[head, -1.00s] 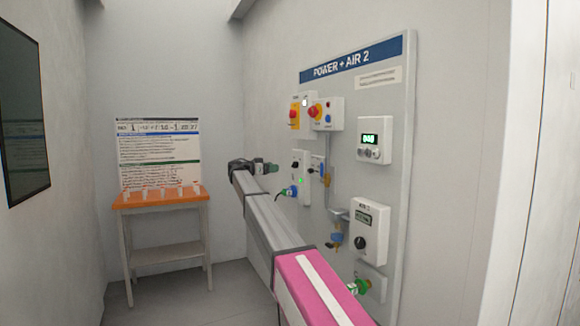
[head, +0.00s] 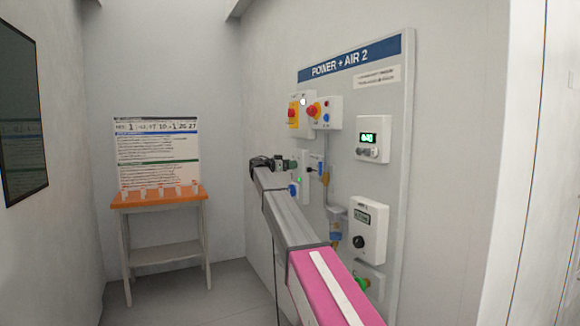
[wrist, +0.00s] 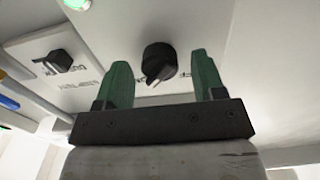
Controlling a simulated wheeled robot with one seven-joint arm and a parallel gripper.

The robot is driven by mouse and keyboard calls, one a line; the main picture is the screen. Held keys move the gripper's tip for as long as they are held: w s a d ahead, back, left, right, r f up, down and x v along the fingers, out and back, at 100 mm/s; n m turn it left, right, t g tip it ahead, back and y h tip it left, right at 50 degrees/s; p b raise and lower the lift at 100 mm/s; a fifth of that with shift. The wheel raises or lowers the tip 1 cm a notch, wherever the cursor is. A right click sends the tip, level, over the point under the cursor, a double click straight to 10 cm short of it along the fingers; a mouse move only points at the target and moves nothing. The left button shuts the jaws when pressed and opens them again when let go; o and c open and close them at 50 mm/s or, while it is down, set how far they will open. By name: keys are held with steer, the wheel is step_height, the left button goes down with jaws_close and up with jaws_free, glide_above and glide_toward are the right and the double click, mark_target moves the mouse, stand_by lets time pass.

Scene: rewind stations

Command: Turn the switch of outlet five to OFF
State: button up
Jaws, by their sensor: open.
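In the wrist view a black rotary knob (wrist: 158,60) on a pale panel lies in the picture between the green fingertips of my gripper (wrist: 162,80). Its pointer end faces down toward the gripper. Lettering beside it is partly covered by the fingers. I cannot read an outlet number, so I cannot tell whether this is outlet five's switch. A second black switch (wrist: 60,61) sits on a labelled plate at left. In the head view my gripper (head: 291,164) is at the left end of the board, in front of a white outlet box (head: 305,187) it partly hides. The gripper is open and empty.
The POWER + AIR 2 board (head: 396,100) carries red knobs (head: 313,110), a display unit (head: 373,139) and an air unit (head: 369,229). A blue plug (head: 294,188) shows beside my arm. An orange-topped table (head: 160,197) stands at back left, with clear floor before it.

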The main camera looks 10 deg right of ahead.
steer(key=c, duration=0.9)
steer(key=shift+n, duration=0.3)
steer(key=shift+f+n, duration=0.1)
steer(key=shift+n, duration=8.5)
